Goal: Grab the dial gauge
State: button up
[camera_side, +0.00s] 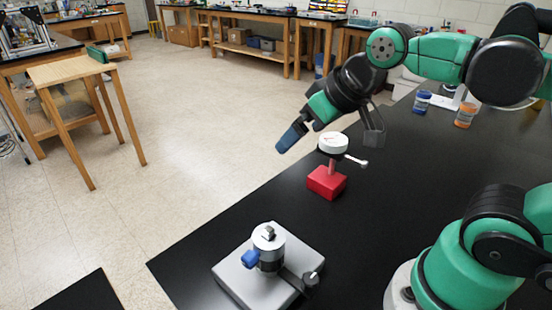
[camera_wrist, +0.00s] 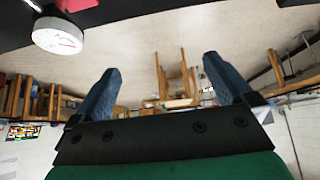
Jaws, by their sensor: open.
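The dial gauge (camera_side: 333,142) has a round white face with a red mark and a small arm with a ball end sticking out to the right. It stands upright on a red block (camera_side: 327,183) on the black bench. In the wrist view the gauge (camera_wrist: 58,36) shows at the upper left, outside the fingers. My gripper (camera_side: 292,136) is tilted down and left in the side view, with its blue fingertips left of the gauge face and apart from it. In the wrist view my gripper (camera_wrist: 162,65) is open, with nothing between the fingers.
A grey plate (camera_side: 240,277) with a silver and black device (camera_side: 268,248) and blue knob stands at the bench's front corner. Blue (camera_side: 422,101) and orange (camera_side: 465,115) jars stand at the back right. The bench around the red block is clear; its left edge is near.

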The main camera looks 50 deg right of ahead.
jog(key=d+f+g+y, duration=0.1)
jog(key=d+g, duration=0.1)
jog(key=d, duration=0.1)
jog(key=n+t+y, duration=0.2)
jog(key=n+y, duration=0.3)
jog(key=y, duration=0.1)
send_over(336, 139)
jog(key=a, duration=0.3)
jog(key=shift+s+d+f, duration=0.1)
jog(key=shift+s+d, duration=0.05)
jog(key=shift+s, duration=0.1)
jog(key=s+d+n+t+y, duration=0.2)
jog(key=s+d+n+y, duration=0.15)
jog(key=d, duration=0.25)
jog(key=shift+n+h, duration=0.35)
jog(key=f, duration=0.3)
jog(key=w+f, duration=0.1)
jog(key=f, duration=0.1)
jog(key=shift+f, duration=0.25)
jog(key=shift+w+a+f, duration=0.2)
jog(key=shift+a, duration=0.1)
jog(key=shift+x, duration=2.4)
